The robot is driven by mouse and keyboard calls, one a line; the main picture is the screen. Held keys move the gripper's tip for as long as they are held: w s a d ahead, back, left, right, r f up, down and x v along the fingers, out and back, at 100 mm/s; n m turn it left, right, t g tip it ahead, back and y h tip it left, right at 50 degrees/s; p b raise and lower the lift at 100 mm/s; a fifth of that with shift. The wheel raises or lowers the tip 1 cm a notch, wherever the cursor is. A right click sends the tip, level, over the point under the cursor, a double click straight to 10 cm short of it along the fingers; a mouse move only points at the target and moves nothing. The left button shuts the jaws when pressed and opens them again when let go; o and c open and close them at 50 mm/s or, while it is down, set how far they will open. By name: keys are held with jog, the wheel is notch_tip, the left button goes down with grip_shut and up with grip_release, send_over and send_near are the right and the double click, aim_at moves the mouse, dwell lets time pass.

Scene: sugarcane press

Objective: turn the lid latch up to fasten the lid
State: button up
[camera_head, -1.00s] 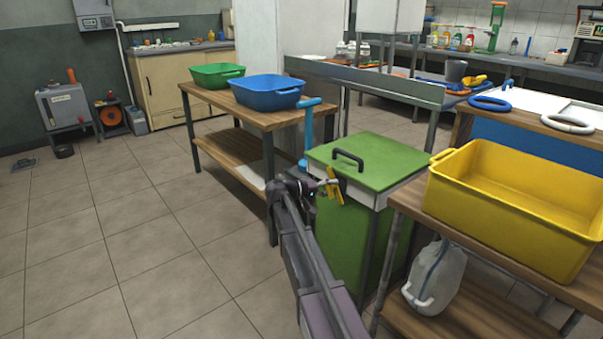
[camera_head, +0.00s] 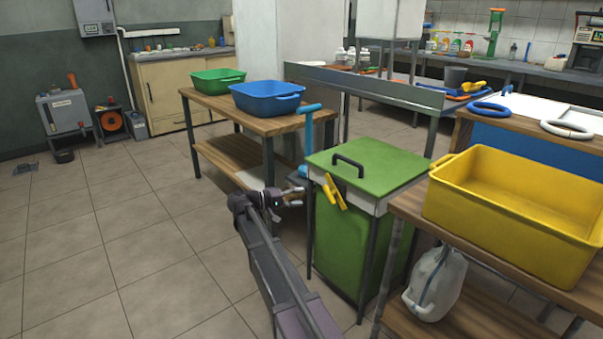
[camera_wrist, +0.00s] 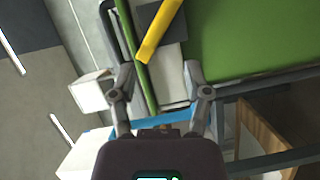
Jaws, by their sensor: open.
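The yellow lid latch (camera_head: 334,192) is on the front left of the green press box (camera_head: 345,245), just under the lid's edge. It leans, with its upper end to the left in the head view. The green lid (camera_head: 385,172) lies flat on the box and has a dark handle (camera_head: 347,162). My gripper (camera_head: 292,200) is left of the latch and apart from it. In the wrist view the latch (camera_wrist: 158,35) shows ahead of the fingers, partly cut off by the top edge. My gripper (camera_wrist: 158,75) is open and empty there.
A yellow tub (camera_head: 515,215) stands on a wooden table close on the right. A wooden table (camera_head: 245,118) with a blue basin (camera_head: 267,97) and a green basin (camera_head: 217,81) is behind on the left.

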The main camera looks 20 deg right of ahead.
jog(key=s+a+r+n+y+p, duration=0.1)
jog(key=s+a+r+y+p, duration=0.1)
jog(key=s+r+y+p, duration=0.3)
jog(key=s+a+r+n+y+p, duration=0.1)
jog(key=s+a+r+y+p, duration=0.2)
jog(key=s+r+p, duration=0.9)
jog(key=r+y+p, duration=0.1)
jog(key=y+p, duration=0.2)
jog(key=p, duration=1.3)
jog(key=shift+s+r, duration=0.25)
jog(key=shift+s, duration=0.1)
dwell(0.7)
jog(key=shift+s+a, duration=0.1)
jog(key=shift+a, duration=0.05)
jog(key=s+a+f+y, duration=0.2)
jog(key=s+a+y, duration=0.4)
jog(key=s, duration=0.2)
jog(key=shift+s+a+f+n+t, duration=0.2)
jog(key=shift+s+n+t, duration=0.05)
jog(key=shift+n+t, duration=0.05)
